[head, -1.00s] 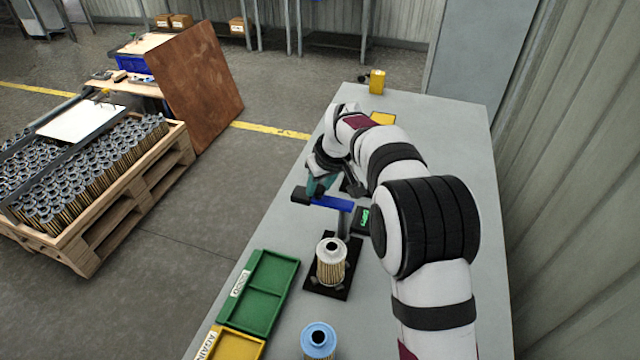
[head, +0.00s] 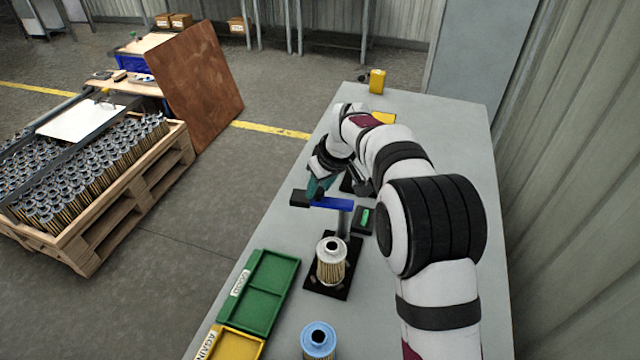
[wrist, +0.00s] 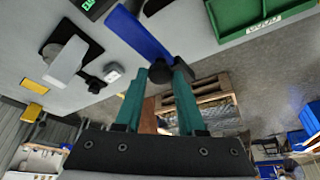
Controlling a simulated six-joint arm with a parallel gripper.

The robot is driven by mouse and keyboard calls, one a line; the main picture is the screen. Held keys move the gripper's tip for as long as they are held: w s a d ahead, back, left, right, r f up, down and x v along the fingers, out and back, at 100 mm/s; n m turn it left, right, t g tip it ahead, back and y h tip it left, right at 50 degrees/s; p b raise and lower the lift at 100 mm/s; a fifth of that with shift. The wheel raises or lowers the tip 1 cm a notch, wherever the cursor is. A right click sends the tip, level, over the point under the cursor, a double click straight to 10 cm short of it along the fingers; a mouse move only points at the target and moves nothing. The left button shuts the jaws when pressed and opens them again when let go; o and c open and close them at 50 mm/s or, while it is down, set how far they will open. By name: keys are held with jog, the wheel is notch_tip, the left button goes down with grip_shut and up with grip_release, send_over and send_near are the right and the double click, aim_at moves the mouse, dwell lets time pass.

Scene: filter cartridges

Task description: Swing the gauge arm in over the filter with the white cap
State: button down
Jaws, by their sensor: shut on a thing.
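The gauge arm is a blue bar (head: 332,204) with a black end (head: 300,198), carried on a grey post (head: 343,222). It points left from the post, with its black end clear of the filter. The filter with the white cap (head: 331,262) stands upright on a black base plate (head: 314,284), in front of the post. My gripper (head: 318,190) is at the bar's outer part. In the wrist view, the teal fingers of my gripper (wrist: 170,70) are shut on the black end of the gauge arm (wrist: 160,73), and the blue bar (wrist: 140,33) runs up and left.
A filter with a blue cap (head: 318,341) stands nearer on the grey bench. A green tray (head: 262,292) and a yellow tray (head: 236,344) lie to the left. A small box with a green display (head: 364,219) is beside the post. A yellow block (head: 377,80) stands at the far end.

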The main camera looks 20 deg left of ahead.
aim_at(342, 208)
jog(key=s+n, duration=0.1)
jog(key=n, duration=0.1)
jog(key=s+n+g+y, duration=0.1)
jog(key=n, duration=0.1)
jog(key=shift+d, duration=0.4)
jog(key=shift+s+d+r+n+g+h, duration=0.15)
jog(key=shift+s+d+n+g, duration=0.5)
jog(key=shift+n, duration=1.45)
jog(key=shift+s+d+f+n+g+h, duration=0.2)
jog(key=shift+d+n+g, duration=0.85)
jog(key=shift+n, duration=1.05)
jog(key=shift+s+d+r+n+g+h, duration=0.25)
jog(key=shift+d+n+g, duration=0.65)
jog(key=shift+n, duration=1.2)
jog(key=shift+s+d+f, duration=0.1)
jog(key=c, duration=0.5)
grip_release()
